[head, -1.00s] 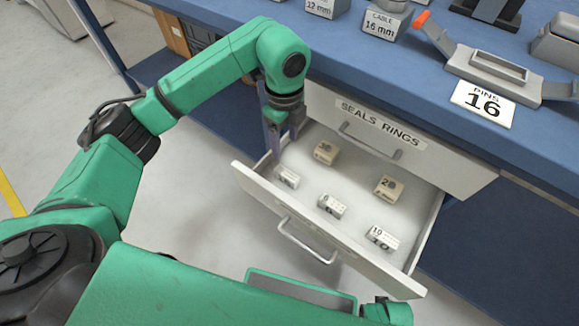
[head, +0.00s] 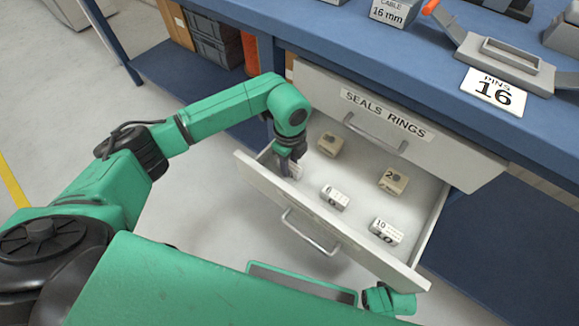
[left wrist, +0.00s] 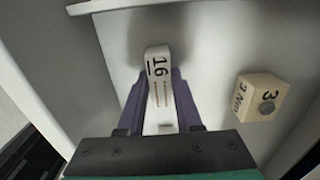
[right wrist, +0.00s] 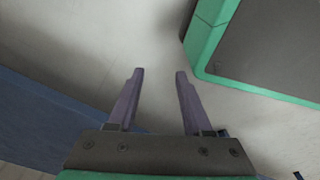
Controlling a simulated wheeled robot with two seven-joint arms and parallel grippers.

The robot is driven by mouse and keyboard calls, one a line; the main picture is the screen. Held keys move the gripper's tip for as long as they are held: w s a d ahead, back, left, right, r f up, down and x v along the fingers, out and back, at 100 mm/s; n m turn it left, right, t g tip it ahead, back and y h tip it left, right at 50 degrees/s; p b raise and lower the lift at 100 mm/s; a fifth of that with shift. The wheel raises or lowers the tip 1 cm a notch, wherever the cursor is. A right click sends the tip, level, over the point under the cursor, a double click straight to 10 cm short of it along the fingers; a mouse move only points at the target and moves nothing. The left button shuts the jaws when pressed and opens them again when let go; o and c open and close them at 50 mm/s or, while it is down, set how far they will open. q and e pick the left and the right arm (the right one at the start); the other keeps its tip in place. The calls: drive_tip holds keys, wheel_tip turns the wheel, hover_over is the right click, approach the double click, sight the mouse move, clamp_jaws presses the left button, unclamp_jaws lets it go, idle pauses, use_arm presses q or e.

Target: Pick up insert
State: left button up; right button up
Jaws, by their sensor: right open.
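The insert marked 16 (left wrist: 159,68) is a small pale block in the open drawer. In the left wrist view it lies between the two purple fingers of my left gripper (left wrist: 161,82), which press close on both its sides with no clear gap. In the head view my left gripper (head: 287,158) reaches down into the drawer's left corner and partly hides this insert. My right gripper (right wrist: 159,75) is open and empty over bare floor in the right wrist view.
The open drawer (head: 325,232) also holds a tan block marked 3 (left wrist: 262,98), a tan block marked 20 (head: 392,181) and white blocks (head: 335,197) and (head: 386,231). The drawer walls stand close around my left gripper. A closed drawer front labelled SEALS RINGS (head: 375,120) is above.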

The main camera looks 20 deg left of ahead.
use_arm(q)
clamp_jaws()
